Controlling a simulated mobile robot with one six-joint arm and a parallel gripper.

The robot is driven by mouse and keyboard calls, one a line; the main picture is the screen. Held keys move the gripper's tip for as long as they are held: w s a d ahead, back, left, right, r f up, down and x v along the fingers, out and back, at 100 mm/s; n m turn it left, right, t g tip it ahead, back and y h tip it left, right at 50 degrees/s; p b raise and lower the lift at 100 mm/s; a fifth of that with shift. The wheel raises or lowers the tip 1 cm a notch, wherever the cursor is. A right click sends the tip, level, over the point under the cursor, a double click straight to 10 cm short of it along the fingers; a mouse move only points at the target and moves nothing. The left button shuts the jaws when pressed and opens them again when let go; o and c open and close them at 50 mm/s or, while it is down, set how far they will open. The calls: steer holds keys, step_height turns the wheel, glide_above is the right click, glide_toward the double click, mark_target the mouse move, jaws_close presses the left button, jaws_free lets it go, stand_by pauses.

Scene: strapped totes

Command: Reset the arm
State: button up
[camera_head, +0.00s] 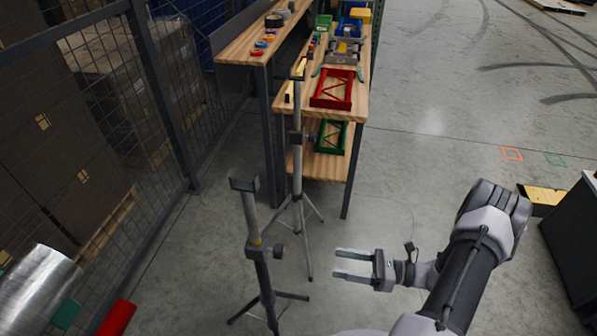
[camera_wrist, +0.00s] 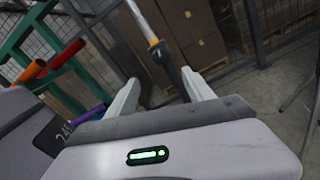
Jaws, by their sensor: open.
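My gripper (camera_head: 352,265) is open and empty in the head view, with its two fingers pointing left over bare floor. My arm comes in from the lower right. In the wrist view my gripper (camera_wrist: 160,98) shows both fingers spread apart, with nothing between their tips. A tripod stand (camera_head: 256,232) stands just left of the fingertips in the head view, apart from them. Its pole (camera_wrist: 142,20) shows beyond the fingers in the wrist view.
A second tripod (camera_head: 297,160) stands further back. A wooden workbench (camera_head: 290,98) holds a red frame (camera_head: 333,90); a green frame (camera_head: 331,137) lies on its lower shelf. Wire fencing (camera_head: 150,70) runs along the left. A dark cabinet (camera_head: 575,235) stands right. Floor between is clear.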

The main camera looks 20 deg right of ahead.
steer(key=w+a+r+n+g+h, duration=0.1)
steer(key=a+r+n+g+h, duration=0.1)
steer(key=a+r+n+g, duration=0.45)
steer(key=a+r+n+g+h, duration=0.15)
steer(key=r+n+g, duration=0.3)
steer(key=r, duration=0.45)
steer(key=s+a+r+n+t+h, duration=0.3)
steer(key=s+a+r+n+h, duration=0.1)
steer(key=r, duration=0.4)
steer(key=s+a+r+n+t+h, duration=0.3)
steer(key=s+a+r+n+h, duration=0.2)
steer(key=a+r+n, duration=0.2)
steer(key=shift+r+n, duration=0.4)
steer(key=shift+n, duration=0.8)
